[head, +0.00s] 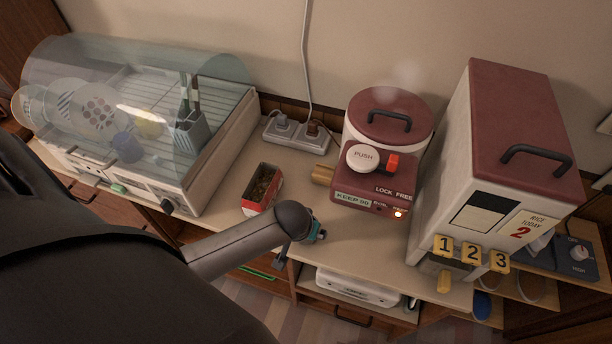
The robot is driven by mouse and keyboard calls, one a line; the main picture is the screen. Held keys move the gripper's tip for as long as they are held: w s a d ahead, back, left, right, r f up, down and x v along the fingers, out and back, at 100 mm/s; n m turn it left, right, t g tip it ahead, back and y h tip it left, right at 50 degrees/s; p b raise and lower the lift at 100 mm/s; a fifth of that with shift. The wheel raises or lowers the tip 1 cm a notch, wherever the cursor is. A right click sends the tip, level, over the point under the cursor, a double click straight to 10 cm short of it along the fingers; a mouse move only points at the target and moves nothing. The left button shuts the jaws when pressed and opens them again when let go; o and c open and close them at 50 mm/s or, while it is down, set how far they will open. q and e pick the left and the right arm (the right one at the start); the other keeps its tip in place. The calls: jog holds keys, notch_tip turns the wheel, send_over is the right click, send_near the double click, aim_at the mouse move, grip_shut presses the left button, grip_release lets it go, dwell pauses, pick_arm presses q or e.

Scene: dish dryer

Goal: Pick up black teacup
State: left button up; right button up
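I cannot make out a black teacup in the head view. The dish dryer (200,205) stands at the left under a clear dome. It holds plates (98,108), a blue cup (127,147), a yellow dish (147,122) and a utensil holder (191,133). My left arm comes in from the left, large and dark, and covers the lower left. Its wrist ends over the counter's front edge, between the dryer and the rice cooker. Only a small part of my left gripper (318,232) shows, and its fingers are hidden. My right gripper is not in view.
A red box (262,188) stands beyond my wrist. A rice cooker (375,190) and a tall rice dispenser (510,150) stand at the right. A power strip (294,133) lies near the wall. Some counter (350,245) is clear right of my wrist.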

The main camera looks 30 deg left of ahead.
pick_arm(q)
jog(key=shift+w+f, duration=0.15)
jog(key=shift+f, duration=0.25)
jog(key=c, duration=1.4)
jog(key=shift+r, duration=0.15)
jog(key=shift+r, duration=0.45)
notch_tip(320, 180, up, 2)
jog(key=shift+r+p, duration=0.15)
jog(key=shift+p, duration=0.35)
jog(key=s+d, duration=0.1)
jog(key=s, duration=0.4)
jog(key=s+d, duration=0.1)
jog(key=s, duration=0.5)
jog(key=s+d, duration=0.2)
jog(key=s, duration=0.4)
jog(key=shift+s, duration=0.25)
